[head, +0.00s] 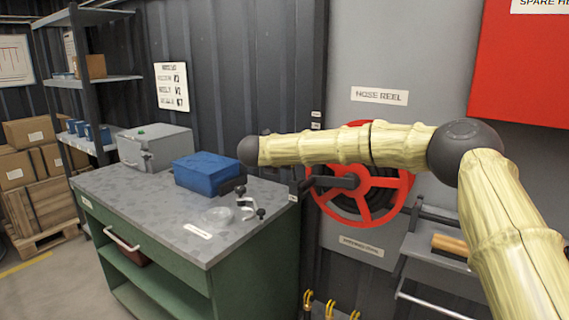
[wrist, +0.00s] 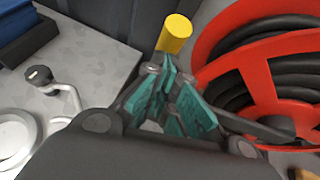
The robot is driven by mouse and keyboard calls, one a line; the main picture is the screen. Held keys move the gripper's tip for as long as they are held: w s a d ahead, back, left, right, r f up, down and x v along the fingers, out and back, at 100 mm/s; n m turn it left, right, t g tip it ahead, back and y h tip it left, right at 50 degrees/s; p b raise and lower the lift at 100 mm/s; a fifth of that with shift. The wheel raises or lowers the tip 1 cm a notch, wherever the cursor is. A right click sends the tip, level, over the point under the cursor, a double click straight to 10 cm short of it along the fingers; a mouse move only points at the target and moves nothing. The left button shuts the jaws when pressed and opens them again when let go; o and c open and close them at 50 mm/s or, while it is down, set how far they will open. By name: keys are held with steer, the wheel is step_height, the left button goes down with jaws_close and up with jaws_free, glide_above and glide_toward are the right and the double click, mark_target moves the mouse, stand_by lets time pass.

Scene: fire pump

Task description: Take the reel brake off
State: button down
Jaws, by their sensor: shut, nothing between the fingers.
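The red hose reel (head: 372,205) with black hose is on the grey wall panel, partly behind my arm. It fills the right of the wrist view (wrist: 270,75). A dark bar (head: 338,182) crosses its left side; a dark bar also shows low in front of the reel in the wrist view (wrist: 265,127). I cannot tell whether it is the brake. A yellow cylinder (wrist: 174,33) stands just beyond my fingertips, left of the reel. I cannot make it out in the head view. My gripper (wrist: 168,85), with teal finger pads, is shut and empty.
A rail with a wooden handle (head: 450,245) is at lower right. A red cabinet (head: 525,75) hangs above.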

steer(key=shift+w+d+r, duration=0.1)
steer(key=shift+d+r, duration=0.05)
steer(key=shift+r, duration=0.2)
steer(key=s+f+b+v, duration=0.1)
steer(key=f+b+v, duration=0.1)
steer(key=v, duration=1.1)
steer(key=shift+a+f+b, duration=0.2)
steer(key=shift+a+b, duration=0.05)
steer(key=shift+b, duration=0.65)
